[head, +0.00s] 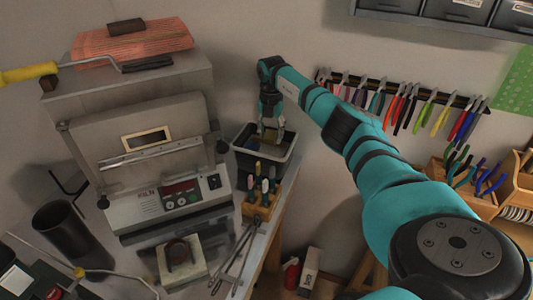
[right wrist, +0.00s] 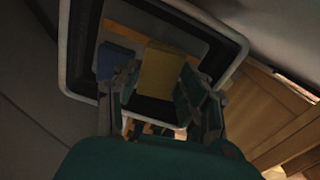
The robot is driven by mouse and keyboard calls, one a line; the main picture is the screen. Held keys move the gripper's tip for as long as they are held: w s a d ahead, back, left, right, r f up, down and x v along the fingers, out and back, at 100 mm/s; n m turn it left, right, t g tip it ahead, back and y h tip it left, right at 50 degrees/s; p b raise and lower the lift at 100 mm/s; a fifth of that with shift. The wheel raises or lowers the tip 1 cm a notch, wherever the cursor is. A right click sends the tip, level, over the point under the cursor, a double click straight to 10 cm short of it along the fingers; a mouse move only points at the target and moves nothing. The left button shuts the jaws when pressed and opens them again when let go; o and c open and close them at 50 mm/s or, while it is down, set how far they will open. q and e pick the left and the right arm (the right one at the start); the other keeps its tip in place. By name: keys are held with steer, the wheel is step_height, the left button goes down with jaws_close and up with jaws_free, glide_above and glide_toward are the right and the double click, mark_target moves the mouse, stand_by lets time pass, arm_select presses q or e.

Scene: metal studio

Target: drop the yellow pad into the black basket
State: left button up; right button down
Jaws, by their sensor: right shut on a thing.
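The black basket (head: 246,163) stands on the right end of the metal bench, beside the kiln. Its pale rim (right wrist: 65,45) frames the right wrist view. My right gripper (head: 271,128) points down at the basket's opening, with its fingertips around rim height. In the right wrist view, my right gripper (right wrist: 158,95) is shut on the yellow pad (right wrist: 161,70), which sits between the two fingers over the basket's interior. A blue piece (right wrist: 117,58) shows by the left finger, apparently inside the basket. The pad is hard to make out in the head view. My left gripper is out of view.
The kiln (head: 160,200) stands close to the basket's left. A wooden holder with several tools (head: 262,205) stands in front of it. Pliers (head: 400,110) hang on a wall rack to the right. Tongs (head: 240,250) lie on the bench.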

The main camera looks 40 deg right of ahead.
steer(key=c, duration=1.2)
jaws_free()
steer(key=o, duration=0.5)
steer(key=shift+o, duration=0.2)
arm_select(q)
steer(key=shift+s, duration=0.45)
arm_select(e)
step_height(320, 180, up, 12)
